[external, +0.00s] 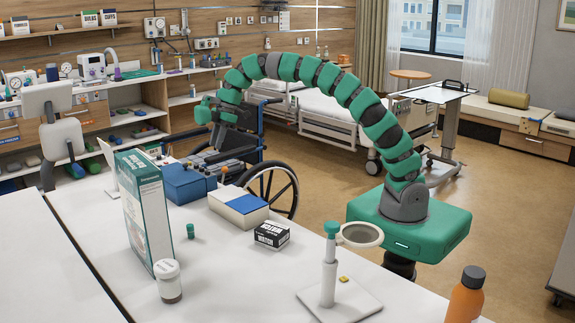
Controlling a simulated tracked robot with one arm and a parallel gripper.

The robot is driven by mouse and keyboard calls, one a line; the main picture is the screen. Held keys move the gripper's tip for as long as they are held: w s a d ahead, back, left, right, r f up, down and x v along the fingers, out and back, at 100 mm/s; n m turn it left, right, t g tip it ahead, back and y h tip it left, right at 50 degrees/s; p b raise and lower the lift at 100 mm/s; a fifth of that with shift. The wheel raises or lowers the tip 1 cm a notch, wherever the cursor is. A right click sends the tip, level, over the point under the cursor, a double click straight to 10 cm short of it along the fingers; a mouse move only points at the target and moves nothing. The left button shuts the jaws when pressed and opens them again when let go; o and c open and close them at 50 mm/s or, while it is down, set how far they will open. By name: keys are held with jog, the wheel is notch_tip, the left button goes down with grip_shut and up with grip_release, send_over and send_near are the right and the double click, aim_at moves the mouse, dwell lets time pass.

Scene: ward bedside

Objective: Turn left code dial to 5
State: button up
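My green and black arm arches to the left from its green base at the right. My gripper (217,122) hangs at the arm's far end, above a dark panel-like device (215,162) at the back of the white table. Small raised parts show on that device, but they are too small to tell whether they are code dials. I cannot make out a left code dial or any number. The fingertips are too small to tell whether they are open or touching anything.
On the white table (110,240) stand a tall green and white box (146,215), a pill bottle (168,281), a small green cap (190,231), a blue and white box (238,206), a black and white box (271,235), a stand magnifier (330,270) and an orange bottle (465,298). A wheelchair (270,185) stands behind.

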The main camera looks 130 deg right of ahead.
aim_at(210, 173)
jog(key=x, duration=0.9)
jog(key=shift+f+b, duration=0.3)
jog(key=shift+b, duration=0.1)
grip_shut()
